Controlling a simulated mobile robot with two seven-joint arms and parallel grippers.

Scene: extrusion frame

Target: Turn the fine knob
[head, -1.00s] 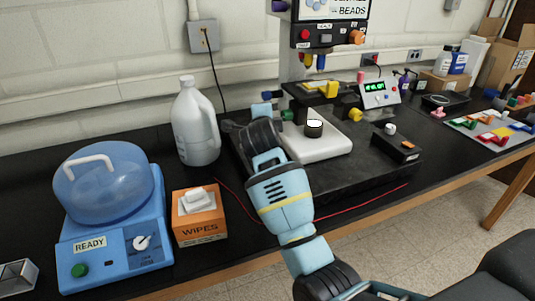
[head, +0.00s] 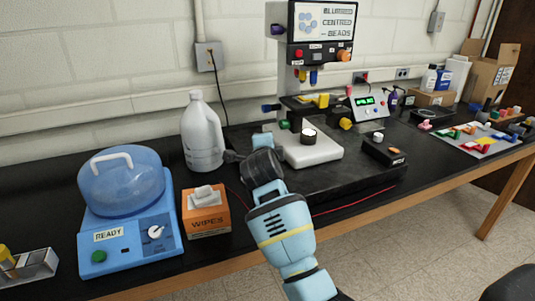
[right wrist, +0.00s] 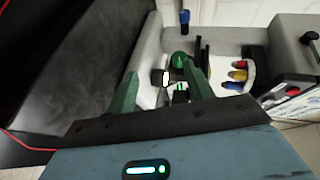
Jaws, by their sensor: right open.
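The microscope (head: 320,150) stands on a black slab, with a white base and a screen (head: 324,22) above reading "BLURRED CENTRED BEADS". On its left side are a green knob (head: 284,124) and a blue knob (head: 268,107); a yellow knob (head: 346,124) is on its right. I cannot read which is the fine knob. In the right wrist view, my right gripper (right wrist: 163,76) is open with its green fingers apart. The green knob (right wrist: 180,58) lies beyond and between the fingertips, apparently untouched; the blue knob (right wrist: 184,18) is farther off. My left gripper is not in view.
A white jug (head: 202,135), an orange wipes box (head: 206,216) and a blue domed device (head: 128,215) stand left of the microscope. A small black box (head: 385,151) is on its right. A red wire (head: 355,202) runs along the slab's front.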

